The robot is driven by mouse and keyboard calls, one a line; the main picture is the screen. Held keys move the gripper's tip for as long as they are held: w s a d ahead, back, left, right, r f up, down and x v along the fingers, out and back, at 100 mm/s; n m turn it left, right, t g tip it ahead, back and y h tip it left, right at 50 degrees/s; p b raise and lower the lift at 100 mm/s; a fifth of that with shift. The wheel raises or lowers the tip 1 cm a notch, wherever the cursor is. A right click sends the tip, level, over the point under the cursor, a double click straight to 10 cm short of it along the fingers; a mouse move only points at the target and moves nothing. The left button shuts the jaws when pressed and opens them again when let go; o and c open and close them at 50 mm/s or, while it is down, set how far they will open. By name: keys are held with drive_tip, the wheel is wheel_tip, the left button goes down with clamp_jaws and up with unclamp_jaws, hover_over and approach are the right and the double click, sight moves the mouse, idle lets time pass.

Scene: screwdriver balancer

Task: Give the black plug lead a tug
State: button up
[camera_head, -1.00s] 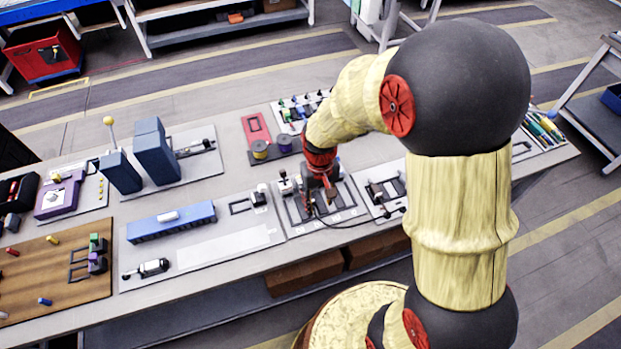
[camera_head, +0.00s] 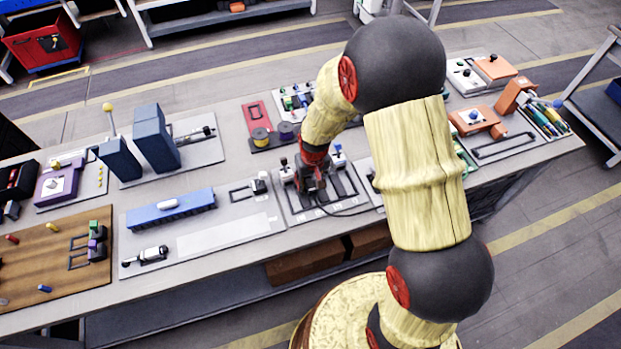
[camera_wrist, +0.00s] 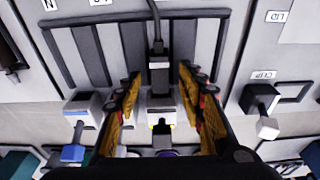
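The black plug (camera_wrist: 158,62) is in the middle of the wrist view, on a grey slotted panel, with its black lead (camera_wrist: 154,14) running up out of the picture. In the head view the lead (camera_head: 345,213) curves along the front of the panel to the right. My gripper (camera_wrist: 160,78) is open over the panel, one finger on each side of the plug, with a visible gap on both sides. My gripper (camera_head: 314,188) also shows in the head view, pointing down at the panel, where it hides the plug.
A blue-tipped lever (camera_wrist: 73,150) stands close left of my fingers and a white-tipped lever (camera_wrist: 265,122) farther right in the wrist view.

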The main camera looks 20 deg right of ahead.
drive_tip(key=shift+f, duration=0.2)
drive_tip(key=shift+c, duration=0.3)
clamp_jaws()
drive_tip(key=c, duration=0.6)
unclamp_jaws()
clamp_jaws()
drive_tip(key=shift+s, duration=0.15)
drive_tip(key=shift+w, duration=0.2)
idle(0.4)
drive_tip(key=o, duration=0.6)
unclamp_jaws()
